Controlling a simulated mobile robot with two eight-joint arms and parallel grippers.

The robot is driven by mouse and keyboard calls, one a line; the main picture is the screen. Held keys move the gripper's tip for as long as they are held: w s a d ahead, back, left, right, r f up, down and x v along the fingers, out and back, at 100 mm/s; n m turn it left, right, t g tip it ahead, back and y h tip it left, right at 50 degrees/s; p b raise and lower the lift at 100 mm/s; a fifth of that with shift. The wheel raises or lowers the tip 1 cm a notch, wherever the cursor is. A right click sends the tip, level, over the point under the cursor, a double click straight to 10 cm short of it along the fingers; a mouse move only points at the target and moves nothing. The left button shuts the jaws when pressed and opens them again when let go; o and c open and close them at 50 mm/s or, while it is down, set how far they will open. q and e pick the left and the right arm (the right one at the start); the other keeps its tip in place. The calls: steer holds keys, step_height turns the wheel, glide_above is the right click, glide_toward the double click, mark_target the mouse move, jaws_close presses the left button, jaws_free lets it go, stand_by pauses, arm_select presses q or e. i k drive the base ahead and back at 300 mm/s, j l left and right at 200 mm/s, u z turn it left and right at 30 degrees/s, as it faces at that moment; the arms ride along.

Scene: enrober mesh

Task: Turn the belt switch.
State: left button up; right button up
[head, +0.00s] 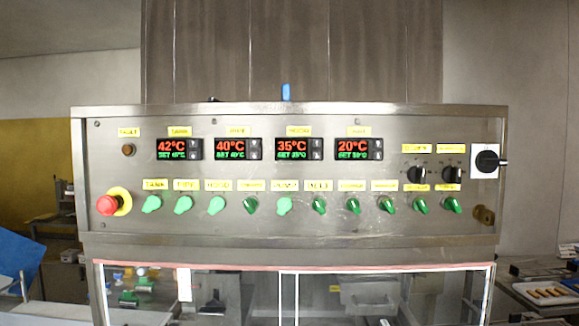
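A steel control panel (245,221) faces me with a row of green rotary switches below yellow labels. The three leftmost switches are bright too, while the fourth from the left and those to the right are darker. Most small labels are blurred. Neither of my grippers is in view.
A red emergency button (107,205) sticks out at the panel's left. Four temperature displays (238,149) sit above the switches. Two black knobs (416,174) and a black main switch (487,160) are at the right. A glass-fronted enclosure (240,295) is below. Space before the panel looks clear.

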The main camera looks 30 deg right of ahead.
mark_target(318, 204)
steer(key=z, duration=1.25)
